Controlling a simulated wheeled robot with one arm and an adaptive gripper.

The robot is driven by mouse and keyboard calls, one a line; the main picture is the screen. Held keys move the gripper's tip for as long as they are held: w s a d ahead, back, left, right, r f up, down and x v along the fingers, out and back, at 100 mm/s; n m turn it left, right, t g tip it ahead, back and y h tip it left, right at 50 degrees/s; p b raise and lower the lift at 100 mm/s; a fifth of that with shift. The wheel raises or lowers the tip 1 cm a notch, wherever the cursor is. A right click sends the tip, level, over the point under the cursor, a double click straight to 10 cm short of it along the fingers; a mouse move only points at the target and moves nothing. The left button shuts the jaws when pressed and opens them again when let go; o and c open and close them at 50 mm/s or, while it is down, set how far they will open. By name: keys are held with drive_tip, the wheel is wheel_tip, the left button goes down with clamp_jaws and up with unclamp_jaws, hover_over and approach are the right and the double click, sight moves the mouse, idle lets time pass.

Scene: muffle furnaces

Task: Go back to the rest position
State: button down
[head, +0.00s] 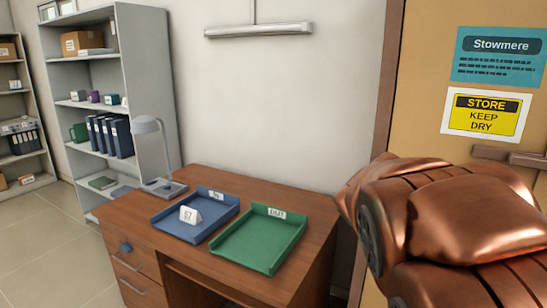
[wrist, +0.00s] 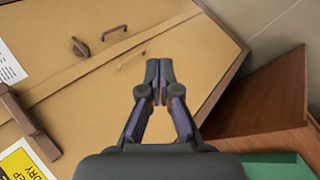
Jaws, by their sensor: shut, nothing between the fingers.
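My gripper (wrist: 159,72) shows in the wrist view with its two dark fingers shut together and nothing between them. It points toward the lower part of a tan door, apart from it. In the head view my copper-coloured arm fills the right side, and the gripper itself is not visible there. No task object is named.
A wooden desk (head: 322,218) bears a blue tray (head: 221,213) holding a white tent card marked 57 (head: 190,215), an empty green tray (head: 262,240) and a grey lamp (head: 147,125). A grey shelf (head: 157,60) stands behind. The tan door (head: 415,100) is close behind my arm.

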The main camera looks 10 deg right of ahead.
drive_tip(key=s+a+f+y, duration=0.2)
drive_tip(key=s+a, duration=0.2)
drive_tip(key=a, duration=0.3)
drive_tip(key=s+a+f+n+y, duration=0.1)
drive_tip(key=s+a+f+y, duration=0.2)
drive_tip(key=a, duration=0.5)
drive_tip(key=s+a+f+n+y+p, duration=0.1)
drive_tip(key=s+a+f+y, duration=0.1)
drive_tip(key=s+a, duration=0.3)
drive_tip(key=a+y, duration=0.1)
drive_tip(key=a, duration=0.2)
drive_tip(key=shift+s+a+f+g, duration=0.15)
drive_tip(key=shift+a+f+g, duration=0.15)
drive_tip(key=shift+f, duration=0.1)
